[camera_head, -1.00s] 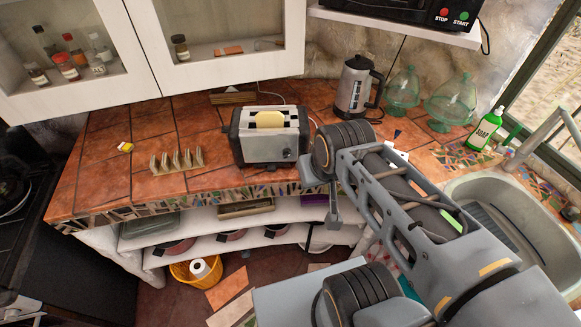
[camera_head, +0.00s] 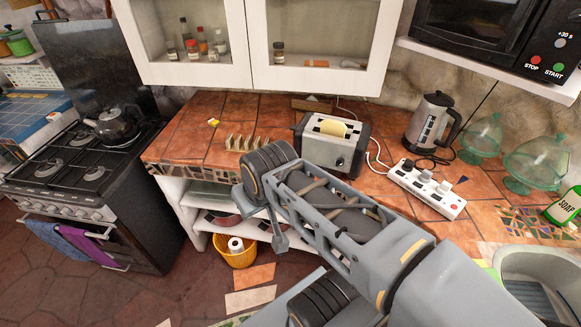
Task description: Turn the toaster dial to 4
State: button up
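The toaster (camera_head: 316,152) stands on the tiled counter, silver with dark ends. A slice of bread (camera_head: 332,128) shows in its top slot. The dark dial (camera_head: 340,162) is on the right part of its front face, just above my arm in the picture; its numbers and pointer are too small to read. My arm reaches in from the lower right, and its far joint lies in front of and left of the toaster's lower front. A small grey part hanging below that joint may belong to my gripper (camera_head: 280,238); its fingers cannot be made out, and nothing held is visible.
A toast rack (camera_head: 246,144) stands left of the toaster. A white power strip (camera_head: 428,188) and a kettle (camera_head: 430,125) stand to its right, with cords between. Glass domes (camera_head: 480,138) stand further right. The stove (camera_head: 85,170) is at left. Counter left of the rack is mostly clear.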

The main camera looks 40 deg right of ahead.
aim_at(340, 162)
jog(key=u, duration=0.95)
jog(key=i, duration=1.1)
jog(key=z, duration=2.7)
